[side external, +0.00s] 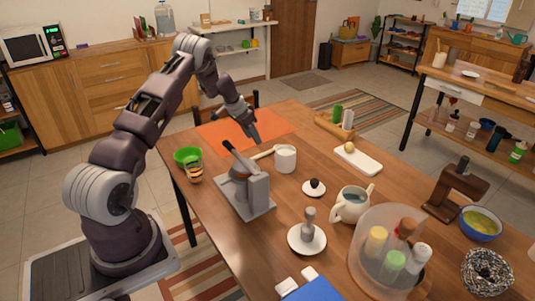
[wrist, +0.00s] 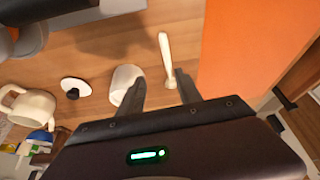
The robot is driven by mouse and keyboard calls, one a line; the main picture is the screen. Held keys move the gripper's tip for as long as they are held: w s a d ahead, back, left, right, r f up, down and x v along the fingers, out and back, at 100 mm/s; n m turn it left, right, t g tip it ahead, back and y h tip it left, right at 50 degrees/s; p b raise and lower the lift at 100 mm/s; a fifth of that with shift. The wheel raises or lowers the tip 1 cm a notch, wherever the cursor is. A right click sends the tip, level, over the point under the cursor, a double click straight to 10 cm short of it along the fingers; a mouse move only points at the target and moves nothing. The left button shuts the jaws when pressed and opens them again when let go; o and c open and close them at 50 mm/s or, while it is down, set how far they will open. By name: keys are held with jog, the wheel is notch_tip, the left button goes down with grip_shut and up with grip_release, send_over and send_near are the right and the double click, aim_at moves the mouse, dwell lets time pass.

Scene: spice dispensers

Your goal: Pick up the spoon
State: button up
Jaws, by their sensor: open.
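The pale spoon (side external: 263,153) lies on the wooden table, between the grey stand with a dark handle and the white cup. In the wrist view the spoon (wrist: 165,52) points up and down the picture, its lower end between my two fingers. My gripper (side external: 253,136) is open and empty, above the table near the spoon. In the wrist view my gripper (wrist: 160,82) has one finger in front of the white cup and the other just right of the spoon. Whether the fingers are at the spoon's height I cannot tell.
The white cup (side external: 286,160) stands close to the spoon. The grey stand (side external: 257,192) is on the near side. An orange mat (side external: 277,122) lies behind. A green bowl (side external: 187,156), a small saucer (side external: 314,189) and a clear holder with several dispensers (side external: 362,262) are also on the table.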

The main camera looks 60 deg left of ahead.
aim_at(266, 153)
jog(key=f, duration=0.1)
jog(key=a+f, duration=0.1)
jog(key=s+a+f, duration=0.1)
jog(key=f, duration=0.1)
jog(key=x, duration=0.6)
jog(key=shift+w+d+f, duration=0.15)
jog(key=shift+w+f, duration=0.05)
jog(key=shift+w, duration=0.1)
grip_shut()
